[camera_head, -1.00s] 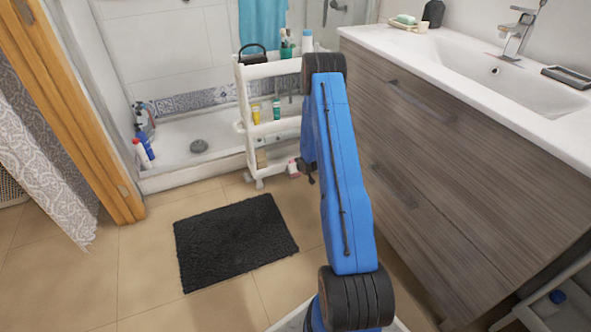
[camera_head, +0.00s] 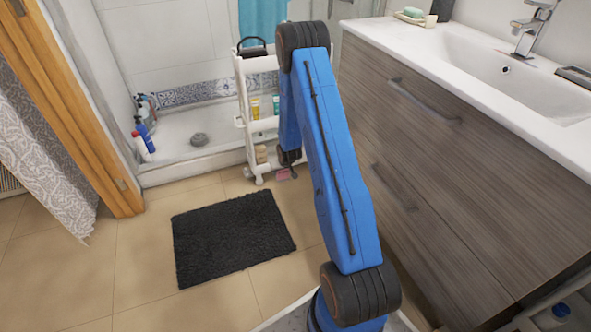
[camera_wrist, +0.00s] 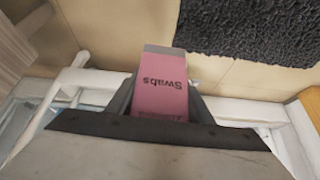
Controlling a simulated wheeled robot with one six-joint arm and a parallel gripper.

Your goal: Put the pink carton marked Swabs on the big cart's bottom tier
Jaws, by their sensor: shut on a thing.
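The pink carton marked Swabs (camera_wrist: 165,82) is between the fingers of my gripper (camera_wrist: 160,104) in the wrist view, with its printed face toward the camera. My gripper is shut on it. In the head view the carton (camera_head: 283,174) is a small pink patch low beside the cart, below my gripper (camera_head: 287,160). The big white cart (camera_head: 240,95) stands against the shower step, with its right side hidden by my arm. Its bottom tier (camera_head: 255,167) is near the floor and holds a tan item. White cart rails (camera_wrist: 230,106) pass behind the carton in the wrist view.
Bottles (camera_head: 255,108) stand on the cart's middle tier and a dark-handled item (camera_head: 252,48) is on top. A black mat (camera_head: 235,238) lies on the floor in front. The wooden vanity (camera_head: 450,170) bounds the right side. Tiled floor around the mat is clear.

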